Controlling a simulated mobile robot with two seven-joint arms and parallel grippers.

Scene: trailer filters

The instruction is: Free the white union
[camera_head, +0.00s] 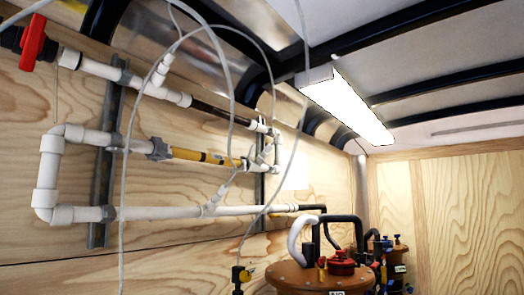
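White pipework (150,213) runs along the plywood wall on the left, held by grey metal struts. Several white fittings sit on it, among them an elbow (45,203) at lower left and a branch fitting (213,205) on the lower pipe. A greyish-white collar fitting (160,149) joins the middle white pipe to a yellow section (195,156). I cannot tell which fitting is the white union. The pipes look joined up. Neither of my grippers is in view.
A red-handled valve (33,42) is at upper left. Thin pale cables hang in front of the pipes. Brown filter tanks (306,280) with black hoses stand at lower right. A lit lamp (348,103) hangs from the ceiling. The right plywood wall (455,215) is bare.

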